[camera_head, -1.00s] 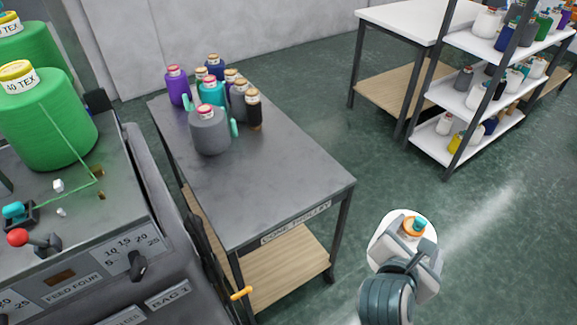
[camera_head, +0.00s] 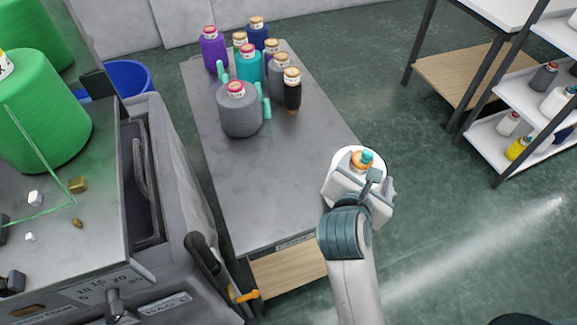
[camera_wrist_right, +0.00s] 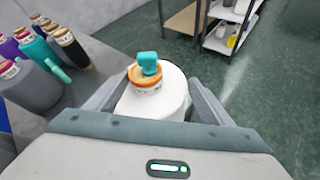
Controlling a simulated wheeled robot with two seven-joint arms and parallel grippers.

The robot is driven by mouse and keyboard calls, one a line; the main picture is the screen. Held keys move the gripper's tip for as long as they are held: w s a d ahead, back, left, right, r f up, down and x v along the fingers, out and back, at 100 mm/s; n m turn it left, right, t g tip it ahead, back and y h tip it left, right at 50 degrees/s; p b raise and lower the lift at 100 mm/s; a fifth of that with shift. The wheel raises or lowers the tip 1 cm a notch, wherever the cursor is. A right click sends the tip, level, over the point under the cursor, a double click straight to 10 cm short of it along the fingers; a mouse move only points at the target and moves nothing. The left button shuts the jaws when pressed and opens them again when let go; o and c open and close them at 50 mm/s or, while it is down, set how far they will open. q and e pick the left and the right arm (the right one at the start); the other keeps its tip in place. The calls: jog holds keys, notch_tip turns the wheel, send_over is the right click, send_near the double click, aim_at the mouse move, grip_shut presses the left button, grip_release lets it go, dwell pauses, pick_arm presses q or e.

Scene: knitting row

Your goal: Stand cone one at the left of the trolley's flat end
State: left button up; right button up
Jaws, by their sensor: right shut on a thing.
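Cone one looks to be the white cone (camera_head: 343,160) with an orange top and a teal piece on it. My right gripper (camera_head: 360,182) is shut on it and holds it upright at the right edge of the trolley's near end. In the right wrist view the white cone (camera_wrist_right: 160,98) sits between the two fingers. The trolley (camera_head: 245,190) has a grey flat top, bare at its near end. Whether the cone's base is over or beside the top is hidden by the gripper. My left gripper is not in view.
Several cones, including a large grey one (camera_head: 240,112), a teal one (camera_head: 249,68) and a black one (camera_head: 292,92), stand at the trolley's far end. A knitting machine with a green cone (camera_head: 45,125) is at left. A shelf rack (camera_head: 500,140) stands at right.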

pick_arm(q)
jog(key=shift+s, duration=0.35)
pick_arm(e)
jog(key=shift+r, duration=0.1)
jog(key=shift+a, duration=0.1)
